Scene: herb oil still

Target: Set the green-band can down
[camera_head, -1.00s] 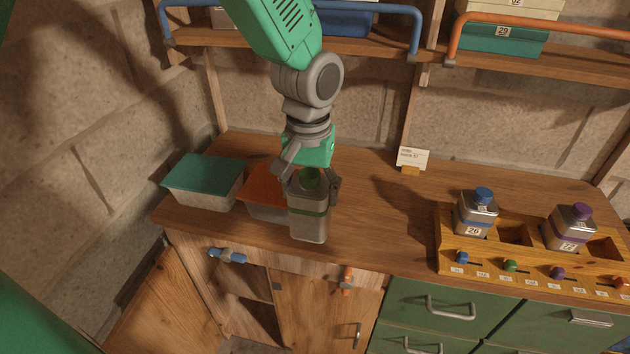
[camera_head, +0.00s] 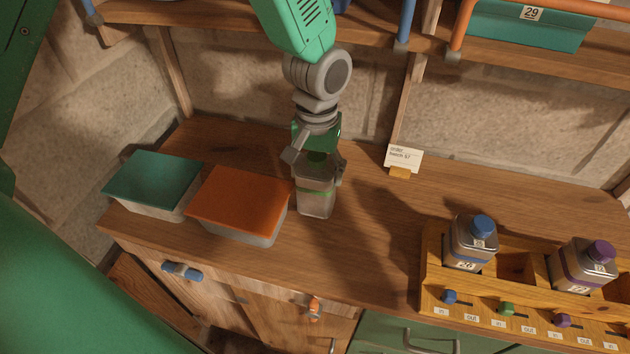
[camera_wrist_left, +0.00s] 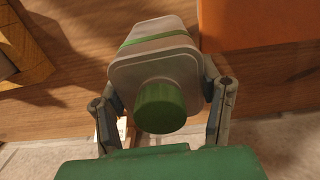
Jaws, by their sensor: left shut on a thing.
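The green-band can (camera_head: 316,197) is a grey squarish can with a green band and a green cap. My left gripper (camera_head: 318,170) is shut on it near the top, and the can hangs upright at or just above the wooden counter, right of the orange-lidded box. I cannot tell whether its base touches the wood. In the left wrist view the can (camera_wrist_left: 155,62) sits between the two fingers (camera_wrist_left: 163,95), its green cap toward the camera. My right gripper is not in view.
An orange-lidded box (camera_head: 238,199) stands close left of the can, with a teal-lidded box (camera_head: 153,183) beyond. At right, a wooden rack (camera_head: 432,290) holds a blue-capped can (camera_head: 470,243) and a purple-capped can (camera_head: 583,267). A small card (camera_head: 403,158) stands behind. Counter between is clear.

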